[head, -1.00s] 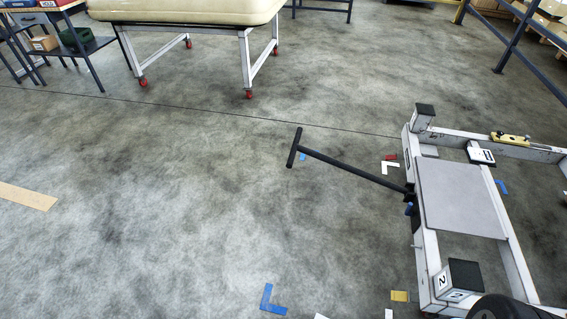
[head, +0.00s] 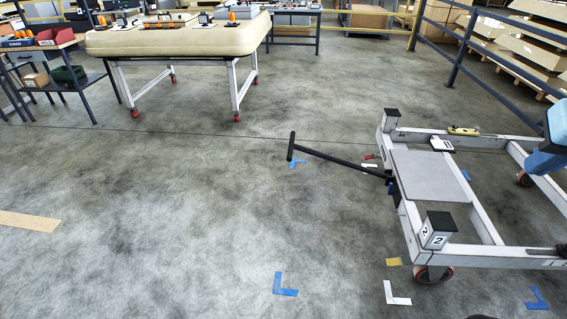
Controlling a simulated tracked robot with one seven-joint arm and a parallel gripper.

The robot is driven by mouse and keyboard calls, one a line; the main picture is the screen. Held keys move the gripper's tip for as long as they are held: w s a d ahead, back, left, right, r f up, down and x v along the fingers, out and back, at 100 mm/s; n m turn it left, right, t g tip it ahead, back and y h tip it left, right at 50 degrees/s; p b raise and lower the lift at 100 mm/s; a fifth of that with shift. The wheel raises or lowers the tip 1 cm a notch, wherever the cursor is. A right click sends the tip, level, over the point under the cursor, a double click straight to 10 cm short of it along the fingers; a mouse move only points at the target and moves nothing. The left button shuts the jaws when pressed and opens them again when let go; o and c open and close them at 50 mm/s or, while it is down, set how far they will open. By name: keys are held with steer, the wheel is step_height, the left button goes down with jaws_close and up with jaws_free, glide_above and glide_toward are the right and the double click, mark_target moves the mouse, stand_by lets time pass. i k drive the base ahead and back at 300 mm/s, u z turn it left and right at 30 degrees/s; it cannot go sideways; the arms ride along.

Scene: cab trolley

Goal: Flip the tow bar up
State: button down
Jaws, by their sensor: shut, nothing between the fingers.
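The black tow bar (head: 340,160) reaches out to the left from the near-left end of the white trolley frame (head: 412,215). Its crossbar handle (head: 291,146) is at the far end, away from the trolley. The bar is lowered, at a shallow angle over the floor. Its hinge (head: 391,184) is at the middle of the trolley's end beam, beside a grey plate (head: 430,175). My gripper is not visible in this view, so its place relative to the bar cannot be told.
The trolley has corner posts (head: 438,230) and a caster (head: 433,274). A blue part (head: 548,145) shows at the right edge. A padded table (head: 180,38) and a shelf (head: 60,75) stand at the back left. Railings (head: 455,70) stand behind. Open floor lies left of the bar.

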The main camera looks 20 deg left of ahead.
mark_target(292, 146)
steer(key=u, duration=0.05)
steer(key=k, duration=0.15)
steer(key=z, duration=0.25)
steer(key=i, duration=0.15)
steer(key=u, duration=2.9)
steer(key=i, duration=2.5)
steer(key=z, duration=0.8)
